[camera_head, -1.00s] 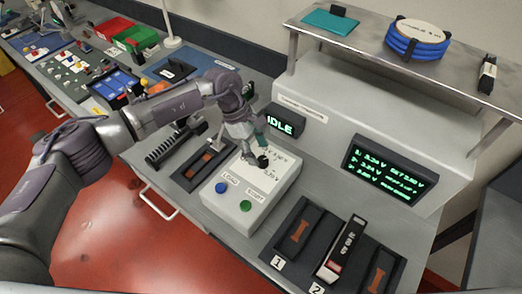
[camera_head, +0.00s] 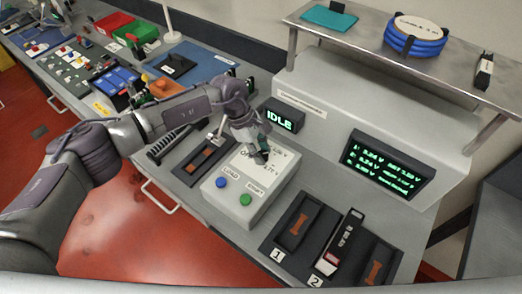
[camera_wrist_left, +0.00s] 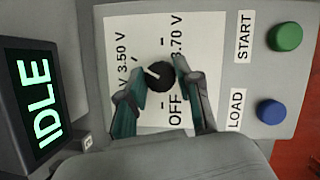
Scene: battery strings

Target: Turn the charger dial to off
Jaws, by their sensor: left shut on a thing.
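The charger (camera_head: 213,190) is a pale box on the bench with a white label plate and green and blue buttons. In the head view the gripper mostly hides the dial. My right gripper is not in view.
A display (camera_head: 281,120) reading IDLE stands behind the charger. The green START button (camera_wrist_left: 285,37) and blue LOAD button (camera_wrist_left: 271,111) are near the dial. Battery slots (camera_head: 297,222) lie to the right, one holding a battery (camera_head: 342,240). A shelf (camera_head: 360,45) overhangs behind.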

